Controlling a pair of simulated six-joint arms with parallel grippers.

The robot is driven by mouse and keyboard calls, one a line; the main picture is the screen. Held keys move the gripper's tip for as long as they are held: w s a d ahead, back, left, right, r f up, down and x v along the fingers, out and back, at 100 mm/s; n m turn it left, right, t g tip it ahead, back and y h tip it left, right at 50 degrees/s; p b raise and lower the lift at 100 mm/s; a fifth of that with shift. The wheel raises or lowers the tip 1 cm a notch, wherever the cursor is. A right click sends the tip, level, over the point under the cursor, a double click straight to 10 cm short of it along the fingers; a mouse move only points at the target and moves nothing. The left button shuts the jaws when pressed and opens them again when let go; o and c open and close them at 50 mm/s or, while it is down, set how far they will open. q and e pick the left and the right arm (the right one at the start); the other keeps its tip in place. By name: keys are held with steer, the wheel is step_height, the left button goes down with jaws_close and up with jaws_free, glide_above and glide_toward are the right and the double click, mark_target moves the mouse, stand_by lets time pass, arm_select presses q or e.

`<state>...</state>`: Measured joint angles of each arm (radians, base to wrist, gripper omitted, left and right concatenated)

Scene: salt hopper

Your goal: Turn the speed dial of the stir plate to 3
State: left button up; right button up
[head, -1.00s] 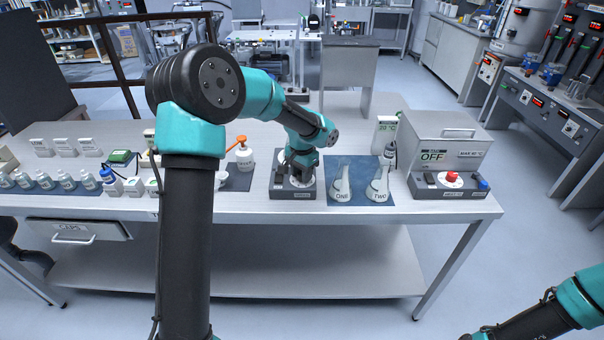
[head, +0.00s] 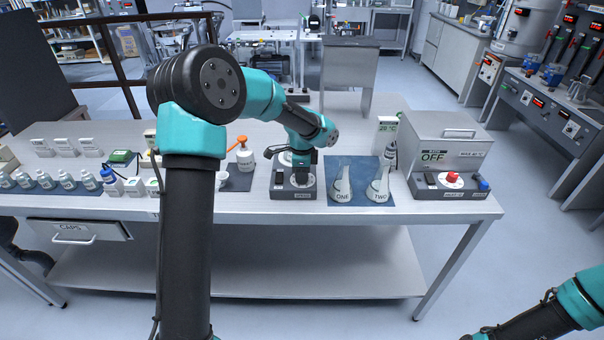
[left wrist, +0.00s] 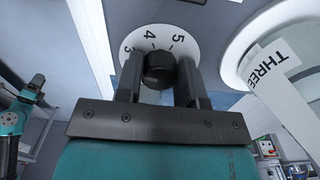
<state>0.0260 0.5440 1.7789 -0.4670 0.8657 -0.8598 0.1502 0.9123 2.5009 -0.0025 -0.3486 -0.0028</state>
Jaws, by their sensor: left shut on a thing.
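The stir plate (head: 307,192) is a dark box near the front edge of the bench, with a white dial face on its front part. In the left wrist view the white dial face (left wrist: 130,40) shows the numbers 3, 4 and 5 around a black knob (left wrist: 160,70). My left gripper (left wrist: 160,84) is shut on the knob, one finger on each side. In the head view the left gripper (head: 300,178) points down over the dial and hides part of it. I cannot make out a pointer on the knob. My right gripper is out of view.
Flasks ONE (head: 342,192) and TWO (head: 378,190) stand on a blue mat just right of the stir plate. A vessel labelled THREE (left wrist: 268,66) is close beside the dial in the left wrist view. A grey box with a red knob (head: 451,177) stands farther right.

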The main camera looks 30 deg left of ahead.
arm_select(q)
steer(key=shift+m, duration=0.6)
steer(key=o, duration=0.9)
step_height(320, 180, up, 18)
steer(key=shift+f, duration=0.25)
stand_by(0.5)
